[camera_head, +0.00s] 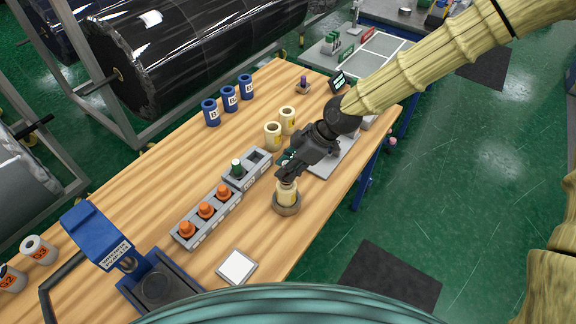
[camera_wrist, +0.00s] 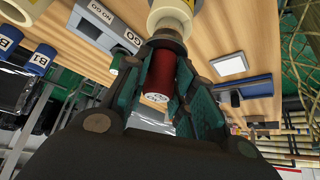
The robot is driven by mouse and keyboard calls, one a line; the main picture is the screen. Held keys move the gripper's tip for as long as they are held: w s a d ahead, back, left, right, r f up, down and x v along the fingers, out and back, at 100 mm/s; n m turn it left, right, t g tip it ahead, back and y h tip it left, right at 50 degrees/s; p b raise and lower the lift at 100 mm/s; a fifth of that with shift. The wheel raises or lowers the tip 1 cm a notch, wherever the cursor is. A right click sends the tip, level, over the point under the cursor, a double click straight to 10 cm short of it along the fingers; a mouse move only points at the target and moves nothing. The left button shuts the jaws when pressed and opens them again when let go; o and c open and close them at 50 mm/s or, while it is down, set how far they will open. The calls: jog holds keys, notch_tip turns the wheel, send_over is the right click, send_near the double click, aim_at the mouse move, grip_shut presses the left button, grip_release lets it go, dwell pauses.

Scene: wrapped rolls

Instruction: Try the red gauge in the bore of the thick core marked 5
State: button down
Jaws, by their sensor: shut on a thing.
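The red gauge (camera_wrist: 161,72) is between the teal finger pads of my gripper (camera_wrist: 172,80), which is shut on it; it also shows as my black gripper in the head view (camera_head: 288,172). A cream thick core (camera_head: 287,192) with a yellow mark stands upright in a round brown holder (camera_head: 286,208), directly below my gripper. In the wrist view the cream core (camera_wrist: 176,10) lies just beyond the gauge, in line with it. A grey-brown collar sits between them. I cannot read the core's mark or tell whether the gauge tip is inside the bore.
A grey GO/NO GO rack (camera_head: 232,183) left of my gripper holds a green gauge (camera_head: 236,167); its other slot is empty. Orange plugs (camera_head: 206,210) fill a longer rack. Two cream cores (camera_head: 273,135) and blue cores (camera_head: 229,97) stand behind. A white pad (camera_head: 237,266) lies in front.

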jog(key=shift+w+r+p, duration=0.1)
jog(key=shift+r+p, duration=0.2)
dwell(1.7)
jog(key=shift+f, duration=0.5)
dwell(2.0)
jog(key=shift+r, duration=0.15)
jog(key=shift+r+p, duration=1)
jog(key=shift+r, duration=0.9)
